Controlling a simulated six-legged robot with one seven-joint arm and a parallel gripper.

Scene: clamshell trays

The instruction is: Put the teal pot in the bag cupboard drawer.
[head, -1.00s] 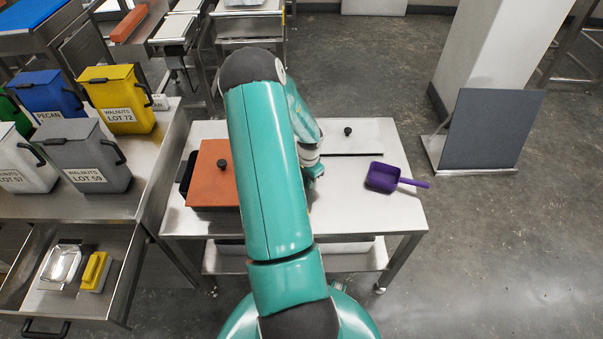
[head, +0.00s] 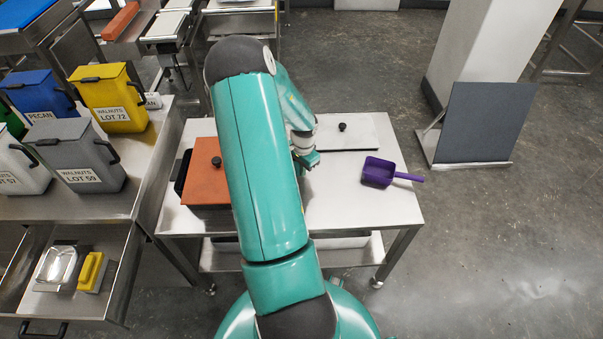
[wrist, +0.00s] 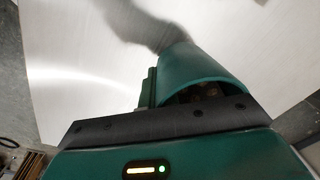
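The teal pot (wrist: 205,70) appears in the wrist view as a rounded teal body, its dark opening toward my gripper. The pale worktable top lies behind it. A dark green finger of my gripper (wrist: 150,90) is close against the pot's left side; the other finger is not clear, so I cannot tell whether the grip is closed. In the head view my gripper (head: 304,158) is low over the middle of the table, partly hidden by my arm, and the pot cannot be told apart from it. An open drawer (head: 108,290) is at lower left, under the left counter.
The drawer holds a clear packet (head: 58,266) and a yellow block (head: 91,271). Labelled bins, such as a grey one (head: 82,160), stand on the left counter. The table holds an orange-lidded container (head: 200,180), a grey lid (head: 350,140) and a purple scoop (head: 378,172).

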